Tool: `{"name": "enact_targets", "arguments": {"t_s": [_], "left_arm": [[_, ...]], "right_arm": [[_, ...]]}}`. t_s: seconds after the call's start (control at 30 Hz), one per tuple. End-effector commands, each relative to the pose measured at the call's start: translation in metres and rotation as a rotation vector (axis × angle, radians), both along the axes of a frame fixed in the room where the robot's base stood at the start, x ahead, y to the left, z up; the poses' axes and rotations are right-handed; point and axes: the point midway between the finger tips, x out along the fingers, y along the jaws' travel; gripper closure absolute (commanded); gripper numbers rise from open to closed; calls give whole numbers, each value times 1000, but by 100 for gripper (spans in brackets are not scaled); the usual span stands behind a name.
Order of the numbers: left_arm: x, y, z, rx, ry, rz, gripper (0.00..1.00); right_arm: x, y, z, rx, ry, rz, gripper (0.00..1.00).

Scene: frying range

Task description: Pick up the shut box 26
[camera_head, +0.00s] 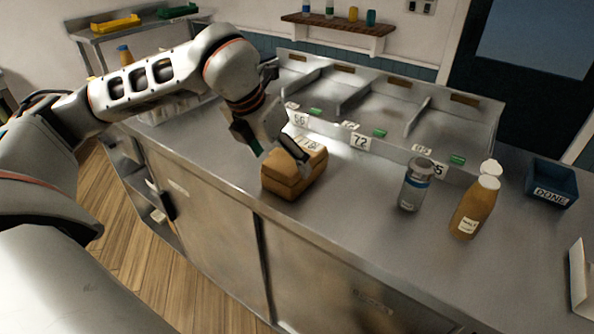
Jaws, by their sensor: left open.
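A brown shut box (291,172) sits on the steel counter near its front edge, with a white label on its top. The number on the label is too small to read surely. My left gripper (279,150) is over the box's top from behind left, with its fingers open and close to the lid. I cannot tell whether the fingers touch the box. Part of the box's top is hidden by the gripper. My right gripper is not in view.
Right of the box stand a grey shaker (414,186) and an orange-brown bottle (473,206). A dark blue bin (551,184) marked DONE is at the right. Numbered steel compartments (395,115) line the back. The counter's front middle is clear.

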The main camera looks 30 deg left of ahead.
Motion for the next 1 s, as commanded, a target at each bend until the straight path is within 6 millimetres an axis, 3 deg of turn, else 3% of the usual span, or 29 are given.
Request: {"name": "enact_targets", "arguments": {"t_s": [0.33, 0.67, 0.83, 0.87, 1.0], "left_arm": [[13, -6, -43, -1, 2, 0, 17], [16, -7, -49, -1, 0, -1, 17], [15, -6, -49, -1, 0, -1, 61], [15, -6, -49, -1, 0, -1, 66], [16, -6, -48, -1, -2, -1, 66]], "right_arm": [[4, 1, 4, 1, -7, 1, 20], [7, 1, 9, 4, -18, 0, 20], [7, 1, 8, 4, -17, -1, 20], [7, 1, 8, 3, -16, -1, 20], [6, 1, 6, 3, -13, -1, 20]]}}
